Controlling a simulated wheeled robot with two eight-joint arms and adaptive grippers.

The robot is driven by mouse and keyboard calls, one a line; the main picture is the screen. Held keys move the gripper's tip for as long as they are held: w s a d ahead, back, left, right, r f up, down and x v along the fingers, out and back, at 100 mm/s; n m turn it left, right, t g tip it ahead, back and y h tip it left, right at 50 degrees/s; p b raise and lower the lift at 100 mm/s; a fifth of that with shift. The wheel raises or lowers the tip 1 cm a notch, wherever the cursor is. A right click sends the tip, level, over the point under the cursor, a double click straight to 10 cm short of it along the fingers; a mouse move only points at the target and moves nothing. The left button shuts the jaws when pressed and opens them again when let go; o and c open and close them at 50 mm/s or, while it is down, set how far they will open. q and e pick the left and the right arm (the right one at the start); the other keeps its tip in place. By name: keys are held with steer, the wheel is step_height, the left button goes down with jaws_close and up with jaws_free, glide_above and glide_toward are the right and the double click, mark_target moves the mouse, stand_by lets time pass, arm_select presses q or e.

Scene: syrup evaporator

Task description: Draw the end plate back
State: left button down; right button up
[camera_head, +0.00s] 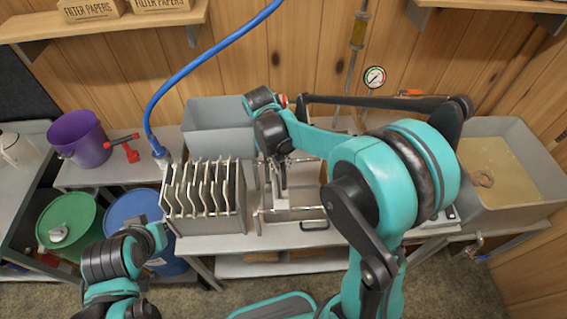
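The filter press on the bench holds a row of upright, wavy pale plates (203,187) at its left. A flat grey plate (240,200) closes the right side of this row; I cannot tell for sure whether it is the end plate. To its right are metal rails (290,213) and a dark handle (313,225). My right gripper (280,183) points down over the rails, right of the plate row, small and partly hidden by my arm. I cannot tell whether its fingers are apart or touch anything.
A grey bin (220,128) stands behind the press. A blue hose (190,70) runs down to a fitting beside it. A purple bucket (78,139) and red tool (124,147) are at left. A tan-filled pan (503,170) is at right, below a gauge (374,77).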

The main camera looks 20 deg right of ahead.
step_height(320, 180, up, 12)
steer(key=a, duration=0.2)
steer(key=shift+w+a, duration=0.15)
steer(key=shift+w, duration=0.1)
steer(key=shift+f, duration=0.1)
stand_by(0.5)
steer(key=s+d+f+n+t+y+b, duration=0.2)
steer(key=s+d+f+t+b, duration=0.2)
steer(key=s+f, duration=0.6)
steer(key=s+t+b, duration=0.2)
steer(key=s+t, duration=0.1)
steer(key=s, duration=0.1)
steer(key=shift+f+n+t, duration=0.35)
steer(key=shift+n+t, duration=0.05)
